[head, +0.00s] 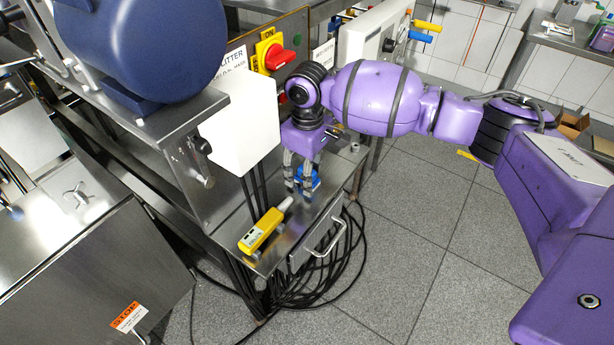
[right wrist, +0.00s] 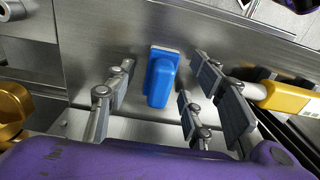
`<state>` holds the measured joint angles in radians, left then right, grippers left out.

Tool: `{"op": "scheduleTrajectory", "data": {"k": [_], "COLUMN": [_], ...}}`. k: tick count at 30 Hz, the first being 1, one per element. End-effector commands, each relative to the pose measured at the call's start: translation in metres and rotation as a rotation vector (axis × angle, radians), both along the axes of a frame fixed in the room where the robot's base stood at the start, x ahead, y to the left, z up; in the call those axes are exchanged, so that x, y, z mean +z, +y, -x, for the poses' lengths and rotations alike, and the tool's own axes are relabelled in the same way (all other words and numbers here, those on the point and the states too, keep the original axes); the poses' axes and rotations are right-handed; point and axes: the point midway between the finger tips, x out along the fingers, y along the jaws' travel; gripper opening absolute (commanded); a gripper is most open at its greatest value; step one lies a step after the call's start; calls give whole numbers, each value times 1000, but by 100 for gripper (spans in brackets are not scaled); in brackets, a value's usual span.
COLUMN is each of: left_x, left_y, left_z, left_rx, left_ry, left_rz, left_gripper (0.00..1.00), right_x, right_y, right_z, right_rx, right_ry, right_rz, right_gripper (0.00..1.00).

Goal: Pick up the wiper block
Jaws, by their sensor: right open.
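The wiper block is a blue block with a pale edge strip along one end. In the right wrist view the wiper block (right wrist: 161,78) lies on the steel shelf, between the spread fingers. In the head view the wiper block (head: 310,180) shows partly behind the fingers. My right gripper (head: 299,190) points down over it from above. In the right wrist view the right gripper (right wrist: 160,100) is open, with fingers to the left and right of the block and visible gaps on both sides. My left gripper is not in view.
A yellow handheld device (head: 262,232) with a white tip lies on the same steel shelf (head: 290,238), near the right gripper. Black cables (head: 325,275) hang below the shelf. The tiled floor at right is clear.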

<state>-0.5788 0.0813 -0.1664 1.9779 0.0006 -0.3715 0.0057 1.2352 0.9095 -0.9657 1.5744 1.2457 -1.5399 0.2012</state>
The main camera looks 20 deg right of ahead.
Motion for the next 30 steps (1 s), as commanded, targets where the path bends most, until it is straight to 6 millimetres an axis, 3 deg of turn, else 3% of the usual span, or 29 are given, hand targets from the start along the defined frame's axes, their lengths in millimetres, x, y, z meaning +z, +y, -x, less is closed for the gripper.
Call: {"op": "scheduleTrajectory", "data": {"k": [7,18,30], "left_x": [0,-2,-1], "left_y": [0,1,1], "left_z": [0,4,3], "left_rx": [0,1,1], "left_ry": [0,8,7], "left_rz": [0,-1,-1], "left_gripper": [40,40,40], "right_x": [-1,0,10], "right_y": [0,0,1], "right_z": [0,0,-1], "right_rx": [1,1,1], "right_ry": [-2,-2,-4], "right_rz": [-1,0,-2], "right_gripper": [46,0,0]}}
